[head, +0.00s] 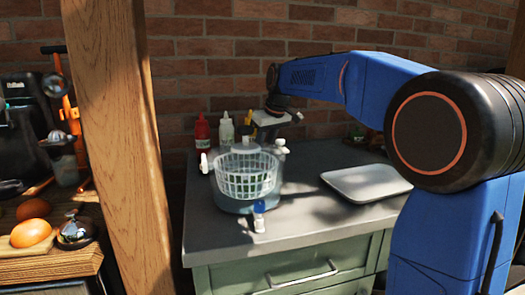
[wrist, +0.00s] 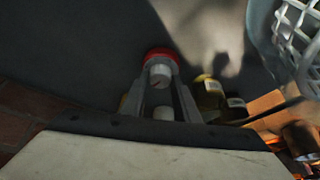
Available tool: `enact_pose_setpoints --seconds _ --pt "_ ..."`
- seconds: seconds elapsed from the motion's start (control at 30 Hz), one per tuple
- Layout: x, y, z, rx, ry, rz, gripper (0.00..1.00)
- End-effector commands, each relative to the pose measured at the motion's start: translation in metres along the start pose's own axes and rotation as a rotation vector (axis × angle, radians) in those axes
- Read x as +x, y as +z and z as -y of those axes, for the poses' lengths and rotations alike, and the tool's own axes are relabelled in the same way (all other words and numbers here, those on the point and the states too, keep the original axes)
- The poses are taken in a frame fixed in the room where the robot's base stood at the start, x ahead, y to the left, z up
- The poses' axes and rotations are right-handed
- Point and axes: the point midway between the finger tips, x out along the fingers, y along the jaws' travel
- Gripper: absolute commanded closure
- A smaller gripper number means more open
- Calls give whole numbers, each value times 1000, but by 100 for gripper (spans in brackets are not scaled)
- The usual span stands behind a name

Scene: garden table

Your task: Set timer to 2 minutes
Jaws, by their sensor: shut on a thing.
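My gripper (wrist: 161,83) shows in the wrist view, its two grey fingers shut on a round red and white thing (wrist: 161,53). A red rim and a white middle show; I cannot tell whether it is a timer. In the head view my gripper is at the back of the grey counter, behind the white basket, and its fingertips are hidden. No dial or display that I can read shows in either view, so I cannot tell any time setting.
The white basket (head: 246,178) sits in a bluish bowl (head: 234,206) on the counter (head: 305,232). A red bottle (head: 202,132) and a white bottle (head: 226,130) stand behind it. A small blue-capped bottle (head: 259,218) is in front. A grey tray (head: 366,183) lies right.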

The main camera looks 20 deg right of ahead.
Motion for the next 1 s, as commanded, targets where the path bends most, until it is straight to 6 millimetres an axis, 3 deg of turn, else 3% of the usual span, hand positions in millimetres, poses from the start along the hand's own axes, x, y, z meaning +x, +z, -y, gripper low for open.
enact_pose_setpoints --seconds 0.4,0.87,0.9,0.97,1.0 --pt "0 0 3 245 101 1 94" --pt "0 0 3 286 117 0 94" --pt "0 0 3 286 117 0 65" --pt "0 0 2 286 117 0 54" --pt "0 0 2 286 117 0 54"
